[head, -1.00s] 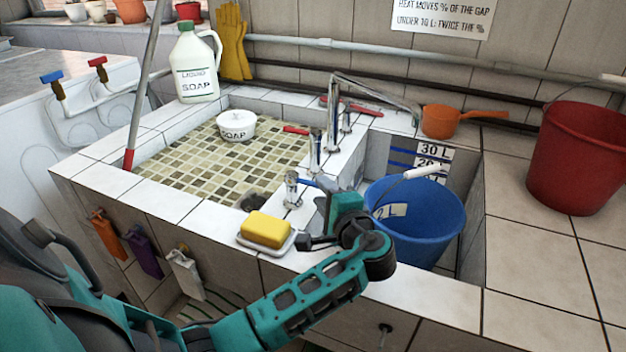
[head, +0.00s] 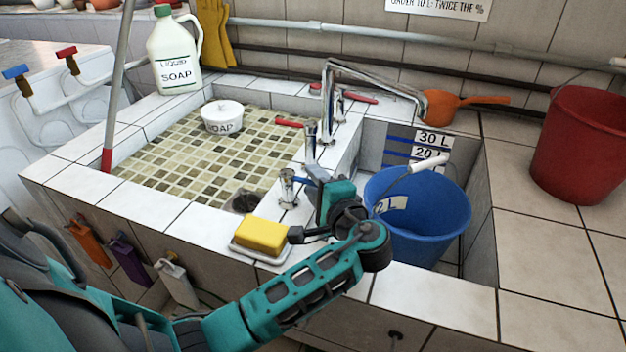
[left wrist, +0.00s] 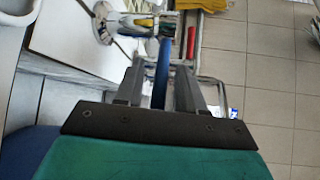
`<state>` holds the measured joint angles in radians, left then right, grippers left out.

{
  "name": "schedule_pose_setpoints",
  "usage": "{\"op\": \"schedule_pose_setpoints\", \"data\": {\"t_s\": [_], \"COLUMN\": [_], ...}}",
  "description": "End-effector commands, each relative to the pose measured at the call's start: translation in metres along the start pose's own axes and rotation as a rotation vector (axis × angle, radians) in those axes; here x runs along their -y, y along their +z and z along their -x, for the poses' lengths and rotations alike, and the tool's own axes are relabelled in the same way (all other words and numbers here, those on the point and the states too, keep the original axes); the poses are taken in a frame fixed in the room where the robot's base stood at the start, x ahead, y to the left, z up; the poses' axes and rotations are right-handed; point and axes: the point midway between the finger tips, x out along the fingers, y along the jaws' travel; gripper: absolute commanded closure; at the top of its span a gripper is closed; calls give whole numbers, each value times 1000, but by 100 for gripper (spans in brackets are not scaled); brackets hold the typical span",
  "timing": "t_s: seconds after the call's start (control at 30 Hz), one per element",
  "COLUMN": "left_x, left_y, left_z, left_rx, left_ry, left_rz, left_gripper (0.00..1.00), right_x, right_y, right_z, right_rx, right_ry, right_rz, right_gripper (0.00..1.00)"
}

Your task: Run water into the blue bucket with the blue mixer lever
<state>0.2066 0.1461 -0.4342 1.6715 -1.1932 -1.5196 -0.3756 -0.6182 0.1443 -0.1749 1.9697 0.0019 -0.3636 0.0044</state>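The blue bucket (head: 418,228) stands in the right basin, its white-gripped handle raised at its rim. The chrome faucet spout (head: 375,80) reaches over that basin, its outlet above the bucket. No water stream is visible. The blue mixer lever (head: 304,180) is on a chrome tap on the tiled ledge between the basins, left of the bucket. My left gripper (head: 322,184) is beside it. In the left wrist view, the blue lever (left wrist: 161,75) stands between the two fingers of my left gripper (left wrist: 158,82), which look open with small gaps. My right gripper is not in view.
A yellow sponge (head: 262,236) lies on a dish just left of my gripper. Red levers (head: 290,122) sit farther back. An orange dipper (head: 440,106) and a red bucket (head: 583,145) stand on the tiles. The left basin holds a white soap tub (head: 222,116).

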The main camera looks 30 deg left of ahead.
Motion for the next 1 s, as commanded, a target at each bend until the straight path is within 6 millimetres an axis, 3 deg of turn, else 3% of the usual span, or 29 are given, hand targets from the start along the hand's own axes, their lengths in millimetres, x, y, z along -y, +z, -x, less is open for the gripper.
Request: {"op": "schedule_pose_setpoints", "data": {"t_s": [0.27,0.67,1.0], "left_x": [0,0,0], "left_y": [0,0,0], "left_z": [0,0,0], "left_rx": [0,0,0], "left_ry": [0,0,1], "left_rz": [0,0,-1], "left_gripper": [62,99,100], "right_x": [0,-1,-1], "right_y": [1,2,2], "right_z": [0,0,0], "right_rx": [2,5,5], "right_ry": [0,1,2], "right_rz": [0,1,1], "right_gripper": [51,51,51]}}
